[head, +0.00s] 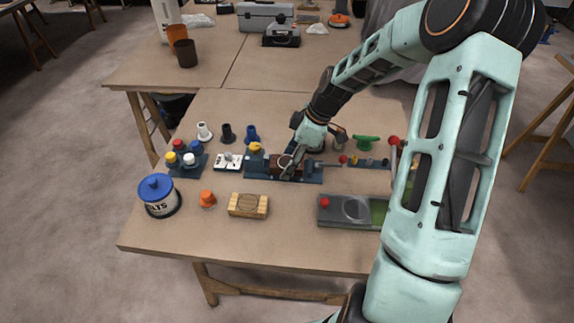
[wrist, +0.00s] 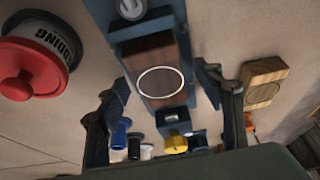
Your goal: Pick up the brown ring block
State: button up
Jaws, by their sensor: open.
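The brown ring block (head: 279,168) sits in a blue vise-like fixture (head: 254,166) near the middle of the table. In the wrist view the block (wrist: 150,57) is dark brown wood with a white ring on its top. My gripper (head: 291,164) is over it, pointing down. In the wrist view my gripper (wrist: 168,84) is open, with one finger to each side of the block and fixture. Nothing shows between the fingers and the block's sides. In the head view the fingers partly hide the block.
A tan ring block (head: 248,206) lies in front of the fixture. A grey tray (head: 338,212) lies front right. A red-lidded jar (wrist: 30,72) shows in the wrist view.

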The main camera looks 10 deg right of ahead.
jog(key=shift+f, duration=0.25)
dwell(0.4)
jog(key=c, duration=1.3)
